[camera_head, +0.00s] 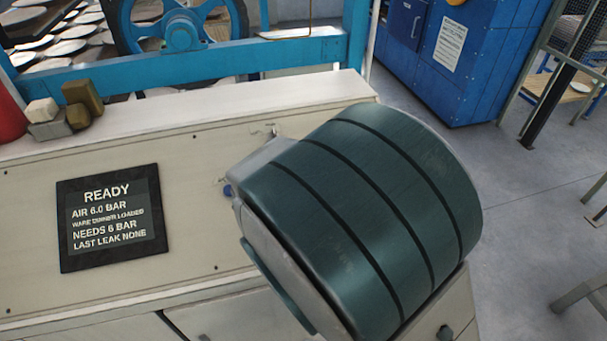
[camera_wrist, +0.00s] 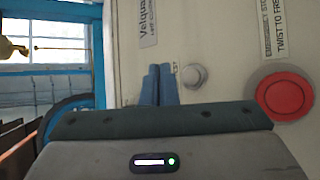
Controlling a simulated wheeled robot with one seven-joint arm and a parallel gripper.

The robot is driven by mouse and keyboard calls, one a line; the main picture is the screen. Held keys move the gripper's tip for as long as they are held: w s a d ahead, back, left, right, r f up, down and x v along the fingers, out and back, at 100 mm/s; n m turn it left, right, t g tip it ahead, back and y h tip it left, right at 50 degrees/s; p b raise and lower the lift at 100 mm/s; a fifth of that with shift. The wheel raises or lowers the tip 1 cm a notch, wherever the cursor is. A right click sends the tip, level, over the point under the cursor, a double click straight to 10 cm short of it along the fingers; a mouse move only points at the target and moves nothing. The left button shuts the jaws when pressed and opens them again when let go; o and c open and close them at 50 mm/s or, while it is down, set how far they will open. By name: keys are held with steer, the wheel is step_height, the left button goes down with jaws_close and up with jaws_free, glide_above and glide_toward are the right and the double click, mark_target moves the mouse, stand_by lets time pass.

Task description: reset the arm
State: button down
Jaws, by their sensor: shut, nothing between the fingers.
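My gripper (camera_wrist: 158,70) shows in the wrist view as two blue fingers side by side, shut together and empty. They are in front of a pale panel (camera_wrist: 215,35), close to a round grey knob (camera_wrist: 194,76) on their right. I cannot tell whether the fingertips touch the panel. In the head view my arm's large dark green banded part (camera_head: 365,205) fills the middle and right, and the fingers cannot be made out there.
A red emergency stop button (camera_wrist: 285,93) is on the panel at right. A READY display (camera_head: 108,217) sits on the pale cabinet (camera_head: 200,190). Small blocks (camera_head: 62,108) lie on its ledge. A blue frame (camera_head: 200,62) with a wheel stands behind. Open floor (camera_head: 540,180) is at right.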

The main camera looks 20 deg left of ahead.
stand_by(0.4)
steer(key=s+d+r+m+g+h, duration=0.2)
steer(key=d+m+g, duration=0.65)
steer(key=d, duration=1.35)
steer(key=s+d+r+m+y, duration=0.2)
steer(key=s+d+m, duration=0.2)
steer(key=s+m, duration=0.2)
steer(key=s+d+r+m+g+y, duration=0.1)
steer(key=s+d+m, duration=0.3)
steer(key=s, duration=0.5)
steer(key=shift+s+r+m+y, duration=0.35)
steer(key=shift+s+m+y, duration=0.05)
steer(key=shift+m, duration=0.45)
steer(key=shift+a, duration=0.1)
